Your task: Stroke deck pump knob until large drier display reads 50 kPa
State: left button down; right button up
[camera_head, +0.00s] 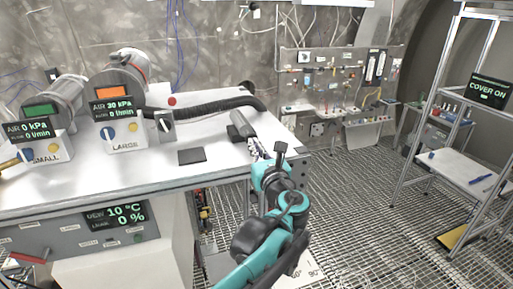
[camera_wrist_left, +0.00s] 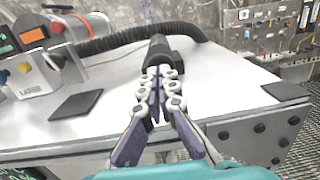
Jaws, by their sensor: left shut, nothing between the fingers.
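The large drier (camera_head: 122,80) stands on the white deck, and its display (camera_head: 114,109) reads AIR 30 kPa and 0 l/min. The deck pump knob (camera_head: 239,124) looks like a dark grey cylinder near the deck's right end. In the left wrist view the knob (camera_wrist_left: 158,47) is straight beyond the fingertips, beside a black block. My left gripper (camera_head: 255,147) is shut and empty, at the knob's near side. I cannot tell whether the fingertips touch the knob. My right gripper is not in view.
The small drier (camera_head: 62,100) stands at left; its display (camera_head: 27,130) reads 0 kPa. A black hose (camera_head: 210,105) runs behind the knob. A dark flat pad (camera_head: 191,156) lies on the deck (camera_head: 90,185). A metal rack (camera_head: 455,165) stands at right on the grating floor.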

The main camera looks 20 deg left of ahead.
aim_at(249, 134)
pick_arm(q)
jog(key=b+x, duration=0.1)
jog(key=x, duration=0.2)
jog(key=shift+w+a, duration=0.15)
jog(key=shift+a, duration=0.05)
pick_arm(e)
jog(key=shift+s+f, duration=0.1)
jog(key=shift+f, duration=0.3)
